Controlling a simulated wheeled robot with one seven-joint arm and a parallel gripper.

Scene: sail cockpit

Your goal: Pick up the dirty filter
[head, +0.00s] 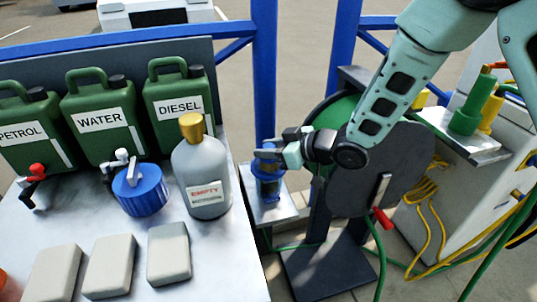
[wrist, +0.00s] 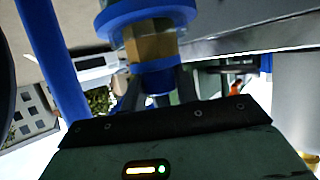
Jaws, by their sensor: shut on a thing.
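The dirty filter, with blue ends and a brownish middle, shows in the wrist view (wrist: 152,46). In the head view the filter (head: 267,188) is at the small metal shelf (head: 285,211) right of the table, partly hidden by my gripper. My gripper (head: 266,153) reaches in from the right and is shut on the filter's upper part. In the wrist view its dark fingers (wrist: 157,92) are on both sides of a blue end. I cannot tell whether the filter still touches the shelf.
On the table (head: 215,255) stand a grey bottle marked EMPTY (head: 203,170), a blue-capped container (head: 140,190), green cans (head: 100,120) and several pale blocks (head: 110,265). A blue post (head: 264,70) rises behind the filter. A hose reel (head: 400,170) stands right, under my arm.

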